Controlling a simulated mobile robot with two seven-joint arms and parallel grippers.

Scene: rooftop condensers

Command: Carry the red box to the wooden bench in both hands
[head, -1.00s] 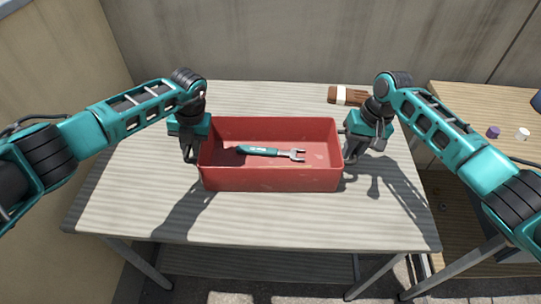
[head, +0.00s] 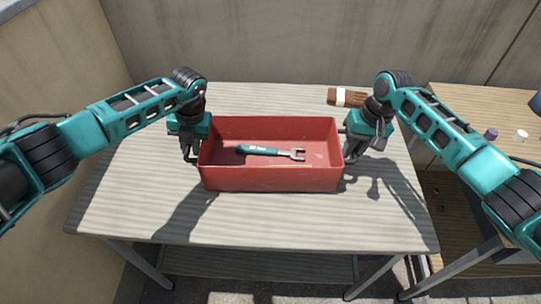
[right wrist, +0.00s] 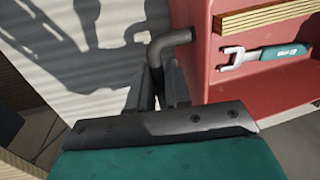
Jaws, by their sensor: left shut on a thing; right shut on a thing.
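The red box (head: 270,178) is open-topped and sits level over the pale grey table, between my two grippers. A green-handled wrench (head: 270,151) lies inside it. My left gripper (head: 193,157) is shut at the box's left end; the grip itself is mostly hidden. My right gripper (head: 349,156) is shut on the grey bent handle (right wrist: 168,43) at the right end, seen between its fingers in the right wrist view. Any gap under the box is hard to judge. The wooden bench (head: 465,112) stands at the right, partly hidden by my right arm.
The pale table (head: 270,222) has free room in front of the box. A brown-and-white cylinder (head: 347,97) lies at its back right. A purple piece (head: 491,134) and a white piece (head: 521,135) stand on the bench. A concrete wall (head: 300,40) closes off the back.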

